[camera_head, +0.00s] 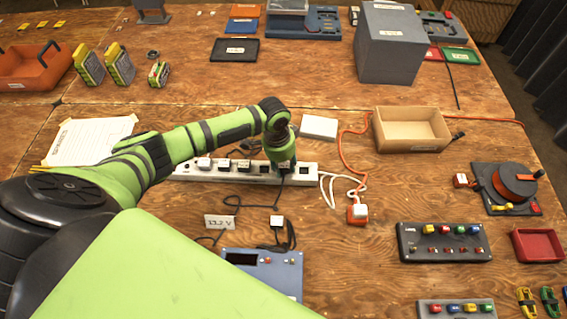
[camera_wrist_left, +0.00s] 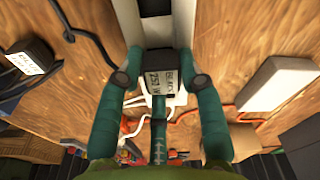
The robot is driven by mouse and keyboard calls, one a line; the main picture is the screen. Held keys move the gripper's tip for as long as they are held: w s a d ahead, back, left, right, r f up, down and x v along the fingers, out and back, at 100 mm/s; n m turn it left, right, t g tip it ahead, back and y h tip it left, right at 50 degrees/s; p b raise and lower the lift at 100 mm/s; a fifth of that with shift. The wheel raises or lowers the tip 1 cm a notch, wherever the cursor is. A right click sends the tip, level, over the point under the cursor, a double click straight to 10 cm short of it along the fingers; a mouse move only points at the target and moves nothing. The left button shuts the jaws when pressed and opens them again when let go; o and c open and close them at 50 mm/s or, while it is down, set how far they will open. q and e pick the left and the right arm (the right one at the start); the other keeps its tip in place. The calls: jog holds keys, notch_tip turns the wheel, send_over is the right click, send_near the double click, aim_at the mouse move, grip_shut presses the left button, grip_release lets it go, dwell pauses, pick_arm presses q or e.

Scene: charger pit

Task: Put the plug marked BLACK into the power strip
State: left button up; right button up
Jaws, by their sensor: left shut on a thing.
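The white power strip (camera_head: 185,172) lies across the middle of the table in the head view, and it also shows in the left wrist view (camera_wrist_left: 155,8). Several dark or light plugs sit along its left and middle part. My left gripper (camera_head: 284,167) is over the strip's right part, pointing down. In the left wrist view its two teal fingers are shut on the dark plug marked BLACK (camera_wrist_left: 159,82), whose white label faces the camera. The plug is at the strip, but I cannot tell whether its pins are in a socket. My right gripper is out of view.
A black cord runs from the strip toward a 13.2 V card (camera_head: 220,222). An open cardboard box (camera_head: 412,146), a white block (camera_head: 319,127) and an orange cable stand right of the arm. A blue meter unit (camera_head: 270,272) is in front.

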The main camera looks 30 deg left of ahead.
pick_arm(q)
jog(key=shift+f, duration=0.1)
dwell(0.7)
jog(key=o, duration=1.3)
jog(key=shift+o, duration=0.3)
jog(key=shift+o, duration=1.3)
notch_tip(320, 180, up, 8)
jog(key=p, duration=0.8)
jog(key=shift+f, duration=0.15)
jog(key=shift+f, duration=0.1)
